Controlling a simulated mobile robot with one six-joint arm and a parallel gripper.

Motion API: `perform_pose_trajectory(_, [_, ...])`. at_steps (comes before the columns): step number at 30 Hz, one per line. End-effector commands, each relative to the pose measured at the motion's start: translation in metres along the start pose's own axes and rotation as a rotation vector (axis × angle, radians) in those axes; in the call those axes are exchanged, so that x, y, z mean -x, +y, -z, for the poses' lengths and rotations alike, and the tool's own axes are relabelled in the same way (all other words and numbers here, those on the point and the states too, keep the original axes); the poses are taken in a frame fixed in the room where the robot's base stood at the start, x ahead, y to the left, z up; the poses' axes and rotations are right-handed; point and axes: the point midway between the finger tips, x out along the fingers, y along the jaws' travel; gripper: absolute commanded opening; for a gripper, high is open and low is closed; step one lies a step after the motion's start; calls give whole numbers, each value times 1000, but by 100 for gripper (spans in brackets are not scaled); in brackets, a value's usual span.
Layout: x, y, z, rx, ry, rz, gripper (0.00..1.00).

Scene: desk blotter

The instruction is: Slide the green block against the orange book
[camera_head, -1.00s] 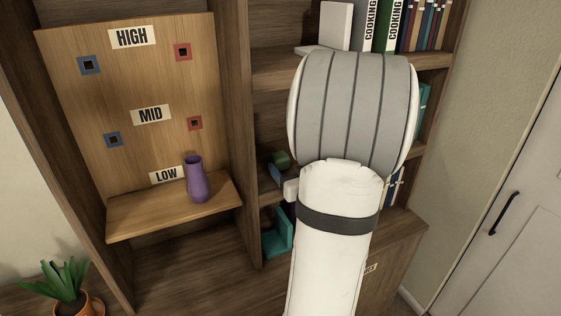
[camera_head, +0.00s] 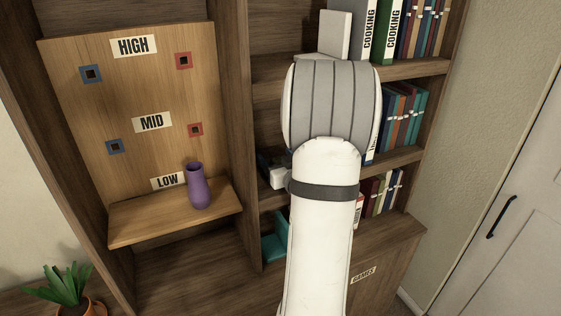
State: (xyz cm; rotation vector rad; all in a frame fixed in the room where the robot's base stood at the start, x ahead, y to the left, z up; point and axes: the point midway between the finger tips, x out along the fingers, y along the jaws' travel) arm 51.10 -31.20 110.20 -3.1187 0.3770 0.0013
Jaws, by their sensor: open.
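My gripper (camera_head: 266,164) shows only in part at the left end of the middle shelf, as a small dark blue tip beside a white piece of my wrist. It is open, and I see nothing between its jaws. My own arm covers most of the middle shelf. I cannot see the green block; a small green shape that showed beside the gripper before is now out of sight. I cannot pick out the orange book for certain; the space behind my arm is hidden.
Upright books (camera_head: 400,118) fill the right of the middle shelf, with more books (camera_head: 384,190) below. A teal bookend (camera_head: 276,246) stands on the lower shelf. At left, a purple vase (camera_head: 199,187) stands on a ledge. A potted plant (camera_head: 66,284) is lower left.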

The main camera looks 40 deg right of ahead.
Motion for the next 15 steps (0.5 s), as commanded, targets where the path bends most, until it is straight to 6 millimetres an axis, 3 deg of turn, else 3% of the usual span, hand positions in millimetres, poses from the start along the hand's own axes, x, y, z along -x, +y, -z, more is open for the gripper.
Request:
perform_pose_trajectory(8, [-2, 0, 0, 0, 0, 0, 71])
perform_pose_trajectory(15, [-2, -1, 0, 0, 0, 1, 53])
